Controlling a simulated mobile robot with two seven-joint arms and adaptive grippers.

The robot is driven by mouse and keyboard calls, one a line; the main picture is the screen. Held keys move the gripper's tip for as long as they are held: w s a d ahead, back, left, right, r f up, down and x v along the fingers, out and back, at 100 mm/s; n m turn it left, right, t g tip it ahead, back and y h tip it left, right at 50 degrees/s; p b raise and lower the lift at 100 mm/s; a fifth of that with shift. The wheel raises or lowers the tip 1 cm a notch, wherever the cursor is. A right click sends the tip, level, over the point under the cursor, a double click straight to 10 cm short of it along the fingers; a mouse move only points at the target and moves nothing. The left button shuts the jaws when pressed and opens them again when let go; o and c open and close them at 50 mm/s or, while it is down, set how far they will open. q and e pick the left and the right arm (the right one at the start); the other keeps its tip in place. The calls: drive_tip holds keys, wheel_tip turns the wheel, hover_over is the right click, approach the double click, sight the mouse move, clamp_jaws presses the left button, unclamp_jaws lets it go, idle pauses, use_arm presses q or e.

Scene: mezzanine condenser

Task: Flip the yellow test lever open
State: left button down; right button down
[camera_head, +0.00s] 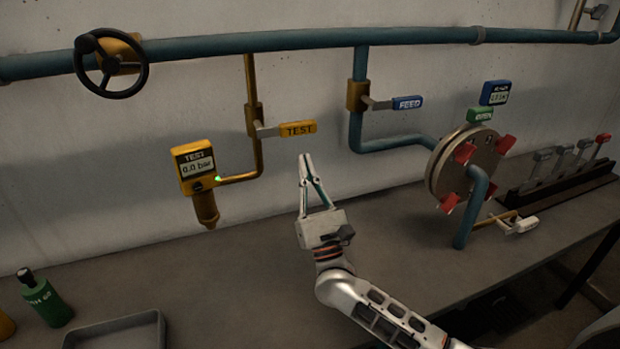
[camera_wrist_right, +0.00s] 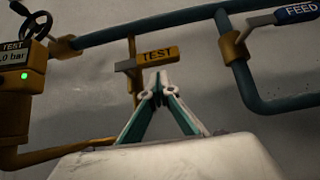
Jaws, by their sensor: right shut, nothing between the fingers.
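The yellow test lever (camera_head: 298,128) sticks out to the right from its brass valve on the thin yellow vertical pipe (camera_head: 258,158). It lies roughly horizontal, across the pipe. In the right wrist view the lever (camera_wrist_right: 158,54) is just above my fingertips. My right gripper (camera_head: 305,158) is shut and empty, pointing up, a little below the lever in the head view. It also shows in the right wrist view (camera_wrist_right: 155,82). I cannot tell whether the tips touch the lever. The yellow test gauge (camera_head: 195,165) reads 0.0 bar with a green light. My left gripper is not in view.
A blue feed lever (camera_head: 408,103) is to the right on the teal pipe (camera_head: 357,130). A round flange with red knobs (camera_head: 465,155) stands further right. A black handwheel (camera_head: 110,63) is upper left. A green bottle (camera_head: 46,298) and grey tray (camera_head: 118,333) are on the bench.

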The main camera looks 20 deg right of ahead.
sight(287, 130)
drive_tip(key=x, duration=0.4)
drive_tip(key=shift+p, duration=0.35)
drive_tip(key=shift+w, duration=0.1)
